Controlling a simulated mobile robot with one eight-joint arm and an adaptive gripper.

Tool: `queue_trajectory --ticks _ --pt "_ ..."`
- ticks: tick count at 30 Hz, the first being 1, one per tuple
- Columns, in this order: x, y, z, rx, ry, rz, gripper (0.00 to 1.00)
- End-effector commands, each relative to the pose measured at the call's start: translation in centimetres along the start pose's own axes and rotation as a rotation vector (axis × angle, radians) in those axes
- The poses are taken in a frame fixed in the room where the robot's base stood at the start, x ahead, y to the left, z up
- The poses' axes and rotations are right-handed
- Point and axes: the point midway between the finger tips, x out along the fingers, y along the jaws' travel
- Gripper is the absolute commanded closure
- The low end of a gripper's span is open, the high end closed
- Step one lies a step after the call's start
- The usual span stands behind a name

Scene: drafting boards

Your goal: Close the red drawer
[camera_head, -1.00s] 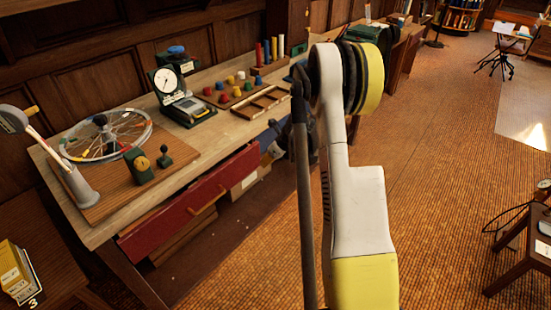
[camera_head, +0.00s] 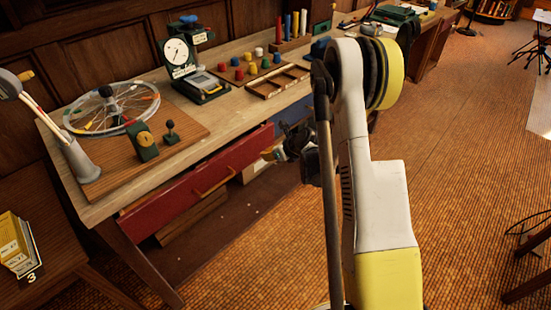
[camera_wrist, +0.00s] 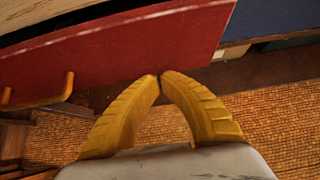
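The red drawer (camera_head: 190,188) is under the long wooden bench, with a yellow handle (camera_head: 213,182) on its front. It stands out from the bench, partly open. In the wrist view the red drawer front (camera_wrist: 130,55) fills the upper left, with a dark gap behind its top edge and its handle (camera_wrist: 50,95) at the left. My gripper (camera_wrist: 160,76) is shut and empty, its two yellow fingertips meeting at the lower right part of the front. I cannot tell whether they touch it.
A blue drawer (camera_wrist: 275,18) is just right of the red one. The bench top (camera_head: 235,125) carries a wheel on a board, a dial gauge and coloured pegs. A stool-like table with yellow boxes (camera_head: 14,240) stands at the left. Open carpet lies to the right.

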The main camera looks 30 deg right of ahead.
Motion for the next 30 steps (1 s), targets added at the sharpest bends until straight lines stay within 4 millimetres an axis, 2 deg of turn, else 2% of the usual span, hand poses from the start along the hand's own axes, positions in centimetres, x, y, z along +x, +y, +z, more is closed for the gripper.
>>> queue_trajectory --ticks 6,20,27,30 --pt "1.6 0.0 1.4 0.0 0.0 0.0 1.0" --pt "2.1 0.0 2.0 -0.001 0.001 0.0 1.0" --pt "5.2 0.1 4.8 -0.002 0.0 0.001 1.0" --pt "5.9 0.0 5.4 0.0 0.0 0.0 1.0"
